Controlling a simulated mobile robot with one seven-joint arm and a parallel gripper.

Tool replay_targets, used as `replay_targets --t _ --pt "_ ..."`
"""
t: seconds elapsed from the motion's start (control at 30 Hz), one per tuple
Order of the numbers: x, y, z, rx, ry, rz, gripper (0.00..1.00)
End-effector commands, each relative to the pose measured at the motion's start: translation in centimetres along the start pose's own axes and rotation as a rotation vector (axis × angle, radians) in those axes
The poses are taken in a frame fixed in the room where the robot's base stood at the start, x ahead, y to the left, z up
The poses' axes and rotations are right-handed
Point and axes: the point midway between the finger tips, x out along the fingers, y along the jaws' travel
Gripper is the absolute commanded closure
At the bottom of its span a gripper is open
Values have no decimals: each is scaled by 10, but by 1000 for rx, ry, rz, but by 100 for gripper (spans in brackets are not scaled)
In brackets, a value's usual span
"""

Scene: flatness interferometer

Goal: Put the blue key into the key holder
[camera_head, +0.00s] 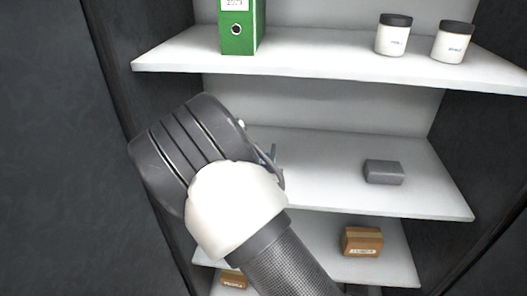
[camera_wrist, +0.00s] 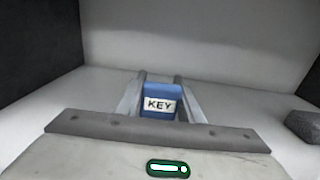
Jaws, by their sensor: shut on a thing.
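The blue key (camera_wrist: 160,101), a blue block with a white label reading "KEY", sits between the two fingers of my gripper (camera_wrist: 160,98) in the wrist view. The gripper is shut on it, over the white middle shelf. In the head view my arm covers most of the gripper, and only a little of the fingers shows at its right side. I cannot make out a key holder for certain in either view.
A dark grey block (camera_head: 383,171) lies on the middle shelf (camera_head: 330,190), right of my gripper; it also shows in the wrist view (camera_wrist: 304,126). A green binder (camera_head: 237,28) and two white jars (camera_head: 393,37) stand above. Brown boxes (camera_head: 362,241) sit below. Dark cabinet sides flank the shelves.

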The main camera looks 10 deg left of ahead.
Motion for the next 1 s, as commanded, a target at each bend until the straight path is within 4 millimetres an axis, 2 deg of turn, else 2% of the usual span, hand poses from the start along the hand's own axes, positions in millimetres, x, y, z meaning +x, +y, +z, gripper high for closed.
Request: replay_targets --t 0.63,0.97,1.0 --pt "0 0 -14 0 0 -1 92" --pt "0 0 -14 0 0 0 92" --pt "0 0 -14 0 0 0 61"
